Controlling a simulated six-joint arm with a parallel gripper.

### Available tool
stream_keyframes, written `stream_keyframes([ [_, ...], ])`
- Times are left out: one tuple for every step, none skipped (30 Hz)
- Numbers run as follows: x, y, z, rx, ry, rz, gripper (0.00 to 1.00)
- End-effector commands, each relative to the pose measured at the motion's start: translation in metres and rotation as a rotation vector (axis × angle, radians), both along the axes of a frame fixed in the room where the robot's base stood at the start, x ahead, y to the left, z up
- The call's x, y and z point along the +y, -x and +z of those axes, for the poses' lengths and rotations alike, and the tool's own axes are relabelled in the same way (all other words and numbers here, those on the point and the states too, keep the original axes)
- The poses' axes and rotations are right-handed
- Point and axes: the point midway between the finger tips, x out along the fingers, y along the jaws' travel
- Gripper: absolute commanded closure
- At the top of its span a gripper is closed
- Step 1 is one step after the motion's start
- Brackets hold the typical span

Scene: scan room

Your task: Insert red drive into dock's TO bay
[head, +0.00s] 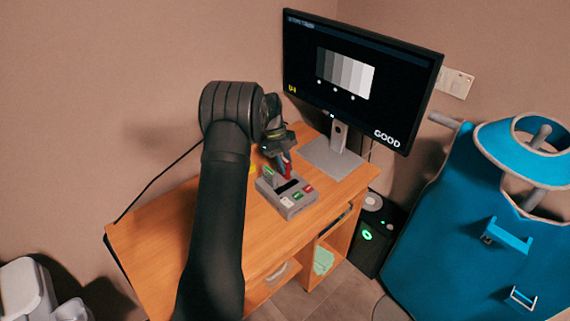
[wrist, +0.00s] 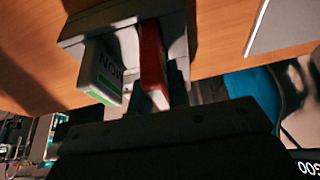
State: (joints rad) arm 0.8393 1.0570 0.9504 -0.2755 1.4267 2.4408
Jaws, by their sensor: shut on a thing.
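My gripper (head: 281,152) is shut on the red drive (head: 287,166), above the back part of the grey dock (head: 290,210) on the desk. In the wrist view the red drive (wrist: 153,60) stands upright between the gripper fingers, and its far end meets the dock (wrist: 75,40). I cannot tell how deep it sits in a bay. A white drive with a green label (wrist: 103,75) stands in the dock beside it and also shows in the head view (head: 268,173). The dock's front has red, green and white labels, too small to read.
A monitor (head: 345,80) showing grey bars and "GOOD" stands behind the dock on a grey base (head: 330,160). A yellow item (head: 252,169) lies left of the dock. The wooden desk (head: 160,225) is clear on the left.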

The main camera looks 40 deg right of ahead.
Motion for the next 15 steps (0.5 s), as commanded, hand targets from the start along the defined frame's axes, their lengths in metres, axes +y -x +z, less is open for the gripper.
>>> stream_keyframes([
  [0.0000,0.0000,-0.0008,0.000,0.000,0.000,1.00],
  [0.0000,0.0000,-0.0012,0.000,0.000,0.000,1.00],
  [0.0000,0.0000,-0.0018,0.000,0.000,0.000,1.00],
  [0.0000,0.0000,-0.0024,0.000,0.000,0.000,1.00],
  [0.0000,0.0000,-0.0028,0.000,0.000,0.000,1.00],
  [0.0000,0.0000,-0.0035,0.000,0.000,0.000,1.00],
  [0.0000,0.0000,-0.0039,0.000,0.000,0.000,1.00],
  [0.0000,0.0000,-0.0043,0.000,0.000,0.000,1.00],
  [-0.0001,0.0000,-0.0050,0.000,0.000,0.000,1.00],
  [-0.0001,0.0000,-0.0054,0.000,0.000,0.000,1.00],
  [-0.0001,-0.0001,-0.0059,0.000,0.000,0.000,1.00],
  [-0.0001,0.0000,-0.0065,0.000,0.000,0.000,1.00],
  [-0.0001,0.0000,-0.0069,0.000,0.000,0.000,1.00],
  [-0.0001,-0.0001,-0.0074,0.000,0.000,0.000,1.00],
  [-0.0001,-0.0001,-0.0079,0.000,0.000,0.000,1.00],
])
